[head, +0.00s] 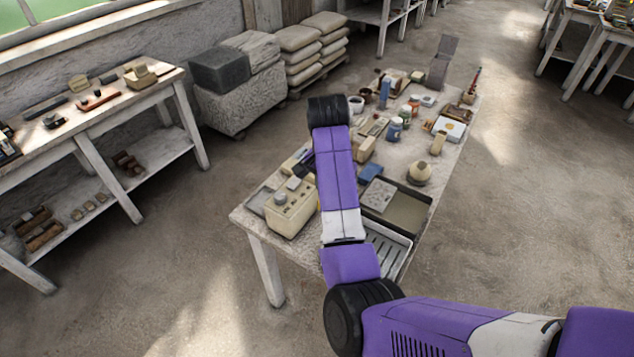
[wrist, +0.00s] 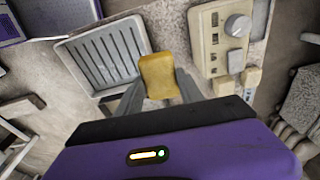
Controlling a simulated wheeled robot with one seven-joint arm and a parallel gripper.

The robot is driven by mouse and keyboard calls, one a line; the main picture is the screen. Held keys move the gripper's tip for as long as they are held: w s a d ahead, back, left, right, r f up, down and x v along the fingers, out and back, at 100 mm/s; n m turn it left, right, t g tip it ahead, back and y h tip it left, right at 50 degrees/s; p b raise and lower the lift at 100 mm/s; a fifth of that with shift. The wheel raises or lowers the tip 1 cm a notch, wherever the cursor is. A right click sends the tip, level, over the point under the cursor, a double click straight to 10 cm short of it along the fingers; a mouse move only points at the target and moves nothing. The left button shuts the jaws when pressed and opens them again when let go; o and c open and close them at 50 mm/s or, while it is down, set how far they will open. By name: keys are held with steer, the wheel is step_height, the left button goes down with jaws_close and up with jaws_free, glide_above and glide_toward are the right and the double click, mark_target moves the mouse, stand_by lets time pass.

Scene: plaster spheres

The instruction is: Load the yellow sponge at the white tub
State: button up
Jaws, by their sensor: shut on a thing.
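The yellow sponge (wrist: 159,76) is held upright between the two grey fingers of my gripper (wrist: 158,88) in the wrist view. The white tub (wrist: 104,56), shallow with a ribbed grey floor, lies to the left of the sponge in that view and looks empty. The sponge appears just beyond the tub's right rim, and I cannot tell its height above the table. In the head view the tub (head: 386,247) sits at the near end of the table, partly hidden by my arm. My gripper and the sponge cannot be made out there.
A beige box with a knob (head: 291,208) stands left of the tub on the table; it also shows in the wrist view (wrist: 219,44). A dark-rimmed tray (head: 403,209) lies behind the tub. Jars and tools crowd the far table (head: 452,152). The floor around is open.

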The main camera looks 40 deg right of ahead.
steer(key=shift+s+d+f+n+t+y+b, duration=0.15)
steer(key=shift+s+d+f+n, duration=0.15)
steer(key=shift+s+f+n, duration=1.55)
steer(key=shift+s+d+f+n+t+y+b, duration=0.1)
steer(key=shift+s+d+f+n+t, duration=0.15)
steer(key=shift+s+f+n, duration=1.55)
steer(key=shift+s+d+f+n+t+y+b, duration=0.1)
steer(key=shift+s+d+f+n, duration=0.2)
steer(key=shift+s+f+n, duration=1.55)
steer(key=shift+s+f+m+b, duration=0.1)
steer(key=shift+s+m+b, duration=0.5)
steer(key=shift+m, duration=0.2)
steer(key=shift+f, duration=0.45)
steer(key=shift+f, duration=0.15)
